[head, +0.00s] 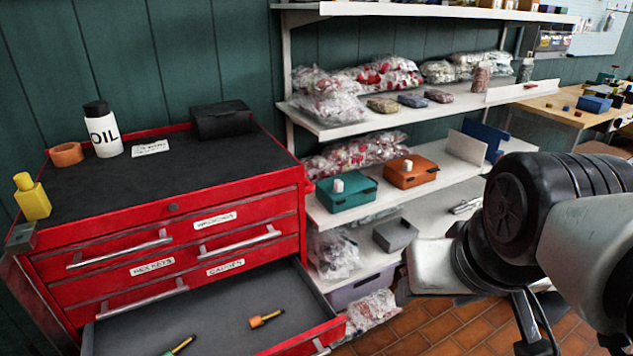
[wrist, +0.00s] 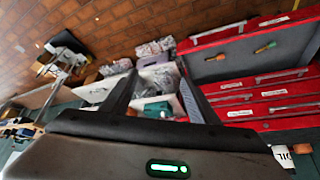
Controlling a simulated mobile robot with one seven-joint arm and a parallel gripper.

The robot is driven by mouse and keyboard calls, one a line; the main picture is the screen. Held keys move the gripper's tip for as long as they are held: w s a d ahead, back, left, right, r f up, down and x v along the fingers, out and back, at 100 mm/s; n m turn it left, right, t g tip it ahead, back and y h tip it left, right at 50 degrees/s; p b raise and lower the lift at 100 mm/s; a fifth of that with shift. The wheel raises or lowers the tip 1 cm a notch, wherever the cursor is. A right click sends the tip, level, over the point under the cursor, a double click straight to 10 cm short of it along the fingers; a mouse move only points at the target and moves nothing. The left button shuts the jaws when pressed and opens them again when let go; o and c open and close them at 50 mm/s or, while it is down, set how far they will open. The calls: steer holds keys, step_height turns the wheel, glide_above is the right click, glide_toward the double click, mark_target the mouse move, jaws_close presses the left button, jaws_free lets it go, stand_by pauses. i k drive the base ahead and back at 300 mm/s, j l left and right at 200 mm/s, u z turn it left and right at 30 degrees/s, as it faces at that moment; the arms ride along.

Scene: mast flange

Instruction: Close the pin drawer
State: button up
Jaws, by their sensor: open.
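A red tool chest (head: 170,235) stands at the left with its lowest visible drawer (head: 200,325) pulled far out; its label is not readable in the head view. An orange-handled tool (head: 266,319) and a green-and-yellow-handled tool (head: 181,345) lie inside the drawer. The open drawer also shows at the upper right of the wrist view (wrist: 245,55). The drawers above it are shut. My gripper (wrist: 155,85) is open and empty, with both fingers in the wrist view. It is to the right of the chest, apart from the drawer; the head view shows only part of it.
Shelves (head: 440,190) with bags and a teal box (head: 346,192) stand right of the chest. An oil bottle (head: 103,130) and a black box (head: 221,119) are on the chest top. Brick floor (head: 410,325) is clear between the drawer and my arm.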

mark_target(209, 325)
steer(key=u, duration=1.35)
steer(key=j+u, duration=0.15)
steer(key=u, duration=0.25)
steer(key=j+u, duration=0.2)
steer(key=u, duration=0.2)
steer(key=k+j, duration=0.05)
